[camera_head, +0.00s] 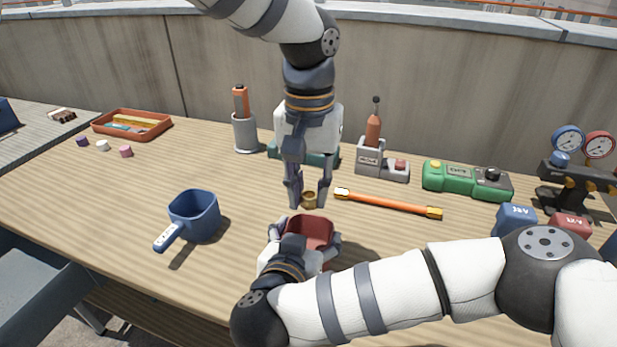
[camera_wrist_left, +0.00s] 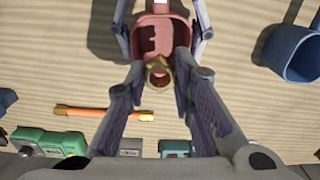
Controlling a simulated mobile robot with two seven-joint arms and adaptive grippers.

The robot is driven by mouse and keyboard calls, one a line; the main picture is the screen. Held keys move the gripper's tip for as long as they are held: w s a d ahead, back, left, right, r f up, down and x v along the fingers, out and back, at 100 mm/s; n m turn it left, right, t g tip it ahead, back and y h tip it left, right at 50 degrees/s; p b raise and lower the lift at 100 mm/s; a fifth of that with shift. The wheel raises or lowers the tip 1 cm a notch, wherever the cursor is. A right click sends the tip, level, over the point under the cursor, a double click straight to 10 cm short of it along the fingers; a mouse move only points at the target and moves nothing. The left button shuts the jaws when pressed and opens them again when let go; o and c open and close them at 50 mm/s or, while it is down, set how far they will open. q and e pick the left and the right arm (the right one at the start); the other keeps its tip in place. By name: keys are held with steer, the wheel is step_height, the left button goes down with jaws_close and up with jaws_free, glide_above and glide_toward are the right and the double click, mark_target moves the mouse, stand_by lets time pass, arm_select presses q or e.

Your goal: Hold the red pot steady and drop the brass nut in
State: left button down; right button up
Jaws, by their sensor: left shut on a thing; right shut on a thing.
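The brass nut (camera_head: 309,200) is a small gold ring between the fingertips of my left gripper (camera_head: 308,204), which points down and is shut on it. The nut also shows in the left wrist view (camera_wrist_left: 158,74), overlapping the near rim of the red pot. The red pot (camera_head: 310,230) is an open-topped cup; its inside shows in the left wrist view (camera_wrist_left: 154,36). My right gripper (camera_head: 303,238) is shut around the pot's sides. In the head view the nut appears just above the pot's far rim. The pot's base is hidden by my right gripper.
A blue handled pot (camera_head: 194,216) stands to the left. An orange bar (camera_head: 388,203) lies to the right. Tools, a green box (camera_head: 467,180) and gauges (camera_head: 569,140) line the back right. An orange tray (camera_head: 131,125) is at back left. The table's left middle is clear.

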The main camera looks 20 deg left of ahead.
arm_select(q)
steer(key=shift+s+f, duration=0.1)
steer(key=shift+f, duration=2.35)
steer(key=shift+f, duration=0.15)
steer(key=shift+f, duration=0.4)
steer(key=shift+f, duration=0.2)
steer(key=shift+f, duration=0.45)
steer(key=shift+f, duration=0.1)
steer(key=shift+f, duration=0.4)
steer(key=shift+f, duration=0.3)
